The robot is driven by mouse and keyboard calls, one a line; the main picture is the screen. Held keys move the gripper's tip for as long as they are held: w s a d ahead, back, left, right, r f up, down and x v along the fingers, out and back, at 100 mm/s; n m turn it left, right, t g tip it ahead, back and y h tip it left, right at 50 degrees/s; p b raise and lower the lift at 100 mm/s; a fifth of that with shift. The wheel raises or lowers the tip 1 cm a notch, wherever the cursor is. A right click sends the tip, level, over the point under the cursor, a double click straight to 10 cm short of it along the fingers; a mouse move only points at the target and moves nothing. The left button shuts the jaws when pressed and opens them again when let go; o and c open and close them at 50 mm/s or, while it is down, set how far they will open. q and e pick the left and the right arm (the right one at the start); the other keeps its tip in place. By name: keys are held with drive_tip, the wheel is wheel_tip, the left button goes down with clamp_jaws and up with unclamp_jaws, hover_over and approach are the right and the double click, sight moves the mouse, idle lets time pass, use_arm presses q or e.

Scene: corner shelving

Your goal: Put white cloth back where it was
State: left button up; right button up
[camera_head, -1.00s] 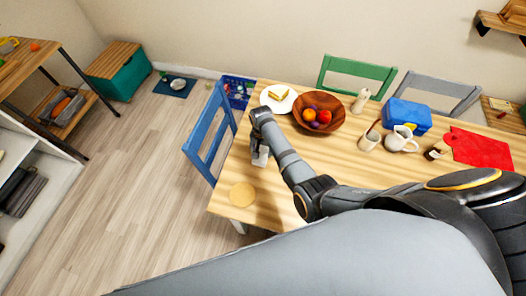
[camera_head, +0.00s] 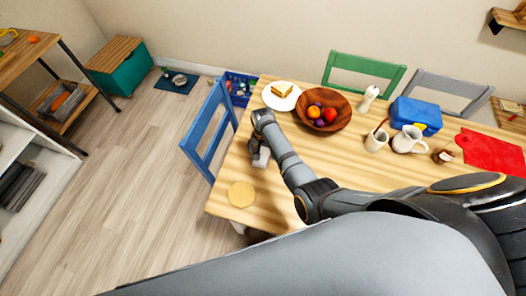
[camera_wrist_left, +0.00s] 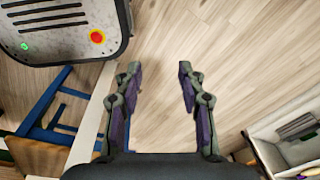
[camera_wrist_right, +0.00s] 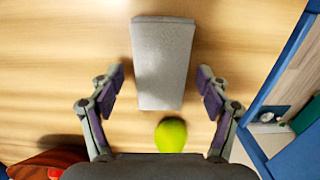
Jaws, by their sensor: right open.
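A pale grey-white folded cloth (camera_wrist_right: 162,62) lies flat on the wooden table in the right wrist view, a long slab shape. My right gripper (camera_wrist_right: 159,74) is open, with a finger on either side of the cloth and a gap to each. In the head view a pale patch (camera_head: 262,158) shows just below my right gripper (camera_head: 257,147), near the table's left edge; much of it is hidden by the gripper. My left gripper (camera_wrist_left: 158,72) is open and empty above the bare floor in the left wrist view; it is not in the head view.
A yellow-green round thing (camera_wrist_right: 171,134) lies close to the cloth. A blue chair (camera_head: 190,145) stands at the left edge.

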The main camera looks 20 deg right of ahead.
sight(263, 153)
drive_tip(key=shift+r, duration=0.1)
drive_tip(key=shift+r+p, duration=0.35)
use_arm(q)
wheel_tip(263, 153, up, 11)
drive_tip(key=p, duration=1)
drive_tip(key=shift+w, duration=0.35)
use_arm(e)
wheel_tip(263, 153, up, 12)
drive_tip(key=shift+f, duration=0.25)
use_arm(q)
drive_tip(key=shift+a+r, duration=0.1)
